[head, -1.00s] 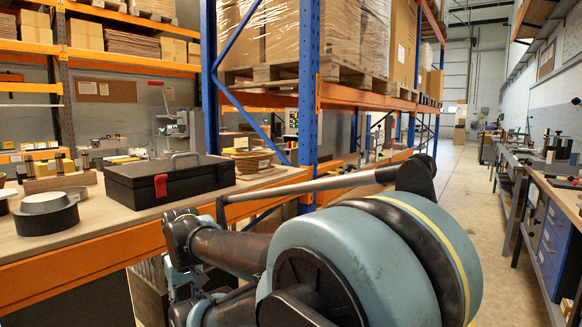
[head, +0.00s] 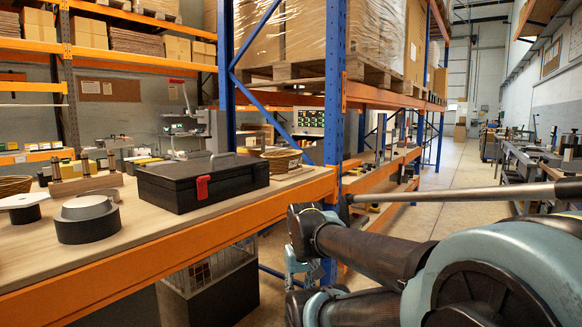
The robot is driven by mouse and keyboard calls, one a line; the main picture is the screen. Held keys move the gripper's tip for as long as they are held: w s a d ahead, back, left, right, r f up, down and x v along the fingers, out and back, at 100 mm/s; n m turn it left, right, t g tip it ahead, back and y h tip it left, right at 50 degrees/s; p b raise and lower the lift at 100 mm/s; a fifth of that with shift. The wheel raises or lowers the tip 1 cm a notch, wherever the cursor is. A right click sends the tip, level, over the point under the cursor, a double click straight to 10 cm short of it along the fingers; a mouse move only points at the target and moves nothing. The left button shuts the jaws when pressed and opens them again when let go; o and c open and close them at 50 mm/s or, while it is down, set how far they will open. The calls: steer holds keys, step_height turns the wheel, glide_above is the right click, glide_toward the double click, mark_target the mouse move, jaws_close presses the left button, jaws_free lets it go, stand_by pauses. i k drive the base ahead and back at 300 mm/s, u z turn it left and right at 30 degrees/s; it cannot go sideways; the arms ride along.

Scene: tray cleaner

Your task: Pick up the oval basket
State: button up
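Two woven baskets show in the head view. One basket (head: 284,160) stands on the wooden bench top behind the right end of the black toolbox, which hides part of it. Another basket (head: 12,187) is at the far left and is cut by the picture edge. I cannot tell for sure which one is the oval basket. My arm reaches in from the right, in front of the bench. What looks like my gripper (head: 294,264) hangs below the wrist, off the bench's front edge and apart from both baskets. Its fingers are too small and dark to read.
The black toolbox (head: 203,182) with a red latch sits near the bench's front edge. A dark round part with a grey top (head: 88,222) and a wooden block (head: 86,184) stand left of it. A blue rack post (head: 333,110) rises by the bench's right end. The aisle at right is open.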

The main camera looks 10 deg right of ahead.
mark_target(281, 162)
steer(key=u, duration=0.05)
steer(key=k, duration=0.4)
steer(key=z, duration=0.2)
steer(key=i, duration=0.45)
steer(key=k, duration=0.5)
steer(key=z, duration=1.05)
steer(key=i, duration=1.05)
steer(key=u, duration=0.25)
